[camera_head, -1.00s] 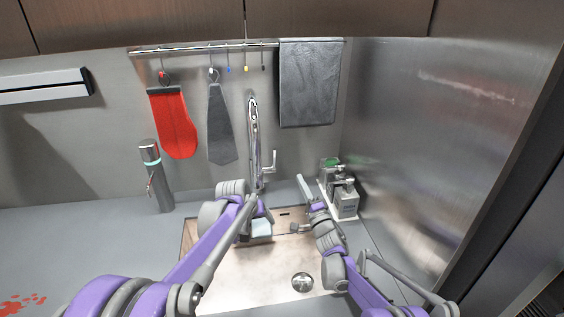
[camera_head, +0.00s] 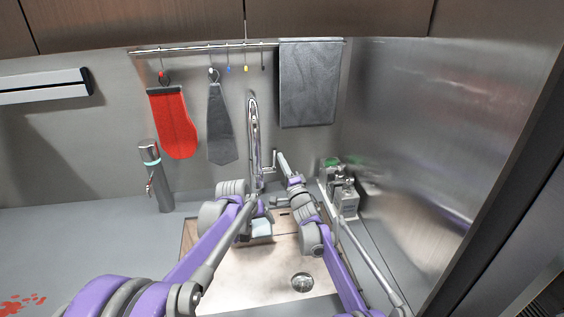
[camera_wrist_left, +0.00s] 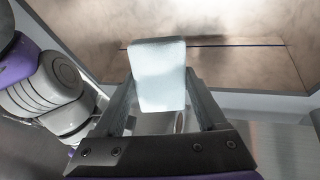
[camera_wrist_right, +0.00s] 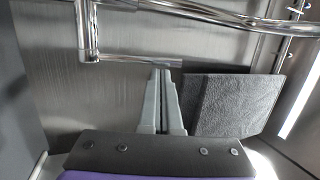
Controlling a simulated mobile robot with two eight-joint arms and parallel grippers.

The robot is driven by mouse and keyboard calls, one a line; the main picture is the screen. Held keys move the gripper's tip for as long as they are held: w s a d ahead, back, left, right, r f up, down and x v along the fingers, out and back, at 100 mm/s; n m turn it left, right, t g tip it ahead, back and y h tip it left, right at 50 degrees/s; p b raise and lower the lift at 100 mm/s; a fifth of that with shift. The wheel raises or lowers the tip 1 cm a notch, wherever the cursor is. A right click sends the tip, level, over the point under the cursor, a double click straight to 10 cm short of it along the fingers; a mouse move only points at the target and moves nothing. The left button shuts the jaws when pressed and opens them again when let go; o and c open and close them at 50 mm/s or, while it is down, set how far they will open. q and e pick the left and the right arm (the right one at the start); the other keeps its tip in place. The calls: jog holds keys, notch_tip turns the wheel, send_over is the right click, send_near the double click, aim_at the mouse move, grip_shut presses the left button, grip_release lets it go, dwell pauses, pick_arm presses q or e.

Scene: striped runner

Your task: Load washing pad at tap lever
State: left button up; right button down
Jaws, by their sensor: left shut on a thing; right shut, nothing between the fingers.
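The washing pad (camera_head: 261,228) is a pale blue-white block. My left gripper (camera_wrist_left: 160,92) is shut on it and holds it over the sink, below the tap; in the left wrist view the pad (camera_wrist_left: 159,70) sits between the fingers. The chrome tap (camera_head: 254,130) rises behind the sink, with its lever (camera_head: 273,160) on its right side. My right gripper (camera_head: 284,163) is shut and empty, its tips close to the lever. In the right wrist view the shut fingers (camera_wrist_right: 163,85) point up at the lever bar (camera_wrist_right: 140,63); whether they touch it I cannot tell.
The sink (camera_head: 270,270) has a round drain (camera_head: 302,281). Soap dispensers (camera_head: 345,190) stand right of my right arm. A metal cylinder (camera_head: 155,178) stands at left.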

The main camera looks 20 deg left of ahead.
pick_arm(q)
jog(key=shift+d, duration=0.15)
pick_arm(e)
jog(key=shift+w+a+r+g+h, duration=0.25)
jog(key=shift+a+r+g+h, duration=0.2)
jog(key=shift+a+g, duration=0.1)
jog(key=shift+d, duration=0.1)
pick_arm(q)
jog(key=shift+a, duration=0.3)
jog(key=shift+d, duration=0.15)
pick_arm(e)
jog(key=s+d+f, duration=0.3)
jog(key=s+d, duration=0.3)
jog(key=d, duration=0.5)
jog(key=shift+s+f, duration=0.15)
jog(key=shift+s, duration=0.25)
